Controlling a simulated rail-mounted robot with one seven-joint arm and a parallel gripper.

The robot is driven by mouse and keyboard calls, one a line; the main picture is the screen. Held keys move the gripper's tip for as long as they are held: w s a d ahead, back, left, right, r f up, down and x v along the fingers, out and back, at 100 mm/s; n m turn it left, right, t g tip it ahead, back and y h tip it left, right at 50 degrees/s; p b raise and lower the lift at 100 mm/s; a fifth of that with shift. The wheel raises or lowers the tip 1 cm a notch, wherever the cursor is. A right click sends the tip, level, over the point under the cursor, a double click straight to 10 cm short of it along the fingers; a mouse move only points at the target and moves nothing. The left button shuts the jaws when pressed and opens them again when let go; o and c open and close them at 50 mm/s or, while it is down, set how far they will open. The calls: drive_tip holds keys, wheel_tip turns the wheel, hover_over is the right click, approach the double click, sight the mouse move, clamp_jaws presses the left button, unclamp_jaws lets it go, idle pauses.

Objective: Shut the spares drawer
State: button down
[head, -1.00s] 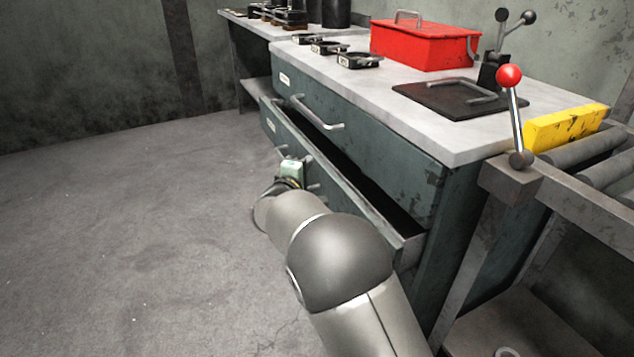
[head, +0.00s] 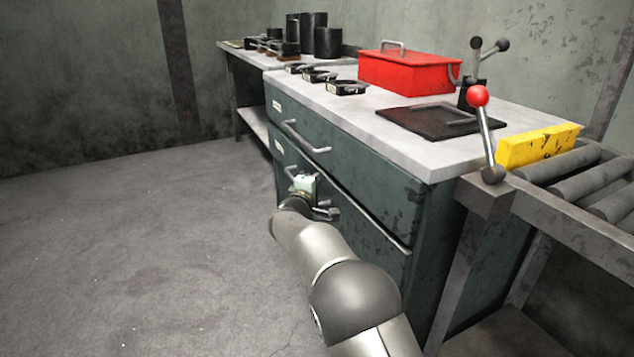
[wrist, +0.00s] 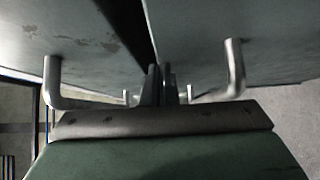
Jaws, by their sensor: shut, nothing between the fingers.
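The lower drawer (head: 372,238) of the green bench cabinet is the one that stood open, and I take it as the spares drawer; its label is too small to read. In the head view its front is close to the cabinet face, with a thin edge at its top right. In the wrist view a dark gap shows between two green panels, each with a bar handle (wrist: 236,68). My gripper's fingers (wrist: 160,82) are shut and empty, close to the panels at this gap; I cannot tell if they touch. In the head view my wrist hides part of the drawer front and its handle.
The upper drawer (head: 345,160) is shut, and its handle (head: 305,138) sticks out above my wrist. A red toolbox (head: 408,73) and a black plate (head: 435,118) are on the worktop. A red-knobbed lever (head: 483,125) and rollers (head: 590,180) are at right. The floor at left is clear.

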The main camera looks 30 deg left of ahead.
drive_tip(key=s, duration=1.3)
drive_tip(key=shift+a+p, duration=0.35)
drive_tip(key=shift+p, duration=0.05)
